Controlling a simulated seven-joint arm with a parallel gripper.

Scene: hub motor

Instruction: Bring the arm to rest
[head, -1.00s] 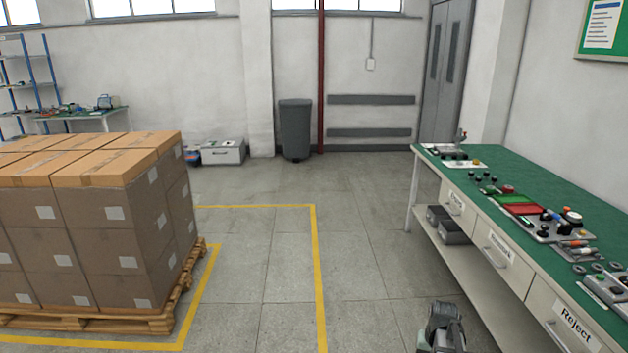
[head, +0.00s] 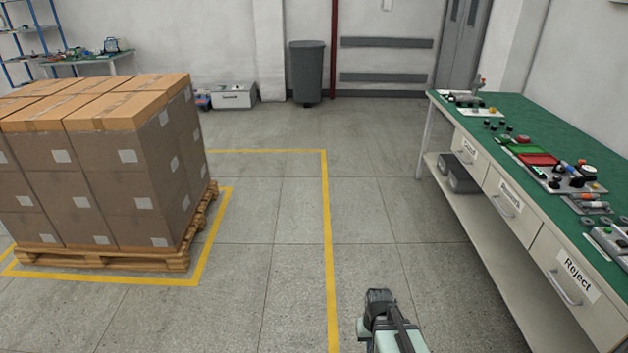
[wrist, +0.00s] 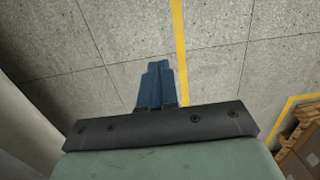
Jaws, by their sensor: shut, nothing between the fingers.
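My gripper (wrist: 157,85) shows in the wrist view with its two blue fingers together and nothing between them. It hangs over the bare grey floor, close to a yellow floor line. In the head view only a part of my arm shows at the bottom, right of the yellow line; the fingers cannot be made out there. It is apart from the workbench and touches nothing that I can see.
The green-topped workbench (head: 516,118) with drawers and several parts stands at the right. A pallet (head: 150,260) stacked with cardboard boxes (head: 120,155) stands at the left inside yellow lines. A grey bin (head: 306,75) stands by the back wall. The floor between is clear.

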